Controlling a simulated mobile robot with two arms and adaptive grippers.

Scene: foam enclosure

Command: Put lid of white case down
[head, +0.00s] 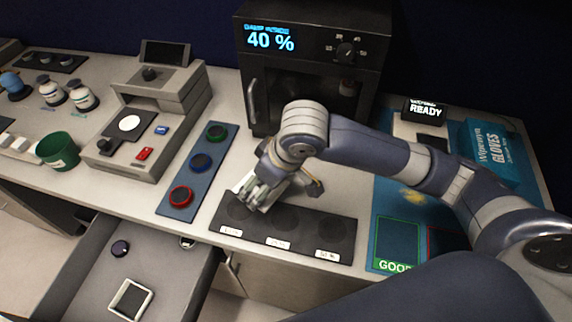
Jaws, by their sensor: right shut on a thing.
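My right gripper (256,198) reaches down over the left part of a dark tray with labelled round spots (322,232). It is shut on a pale, flat piece (242,183), which looks like the lid of the white case. The fingers hide most of this piece, so I cannot tell whether it touches the tray or the counter. A small square white-rimmed case (147,302) with a grey inside lies in the open drawer at lower left. My left gripper is not in view.
A blue panel with three ringed buttons (186,172) lies left of the tray. A black oven-like unit reading 40 % (310,25) stands behind. A grey machine (180,95), green cup (58,152) and blue gloves box (490,150) are on the counter. The open drawer (165,270) also holds a dark knob (120,248).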

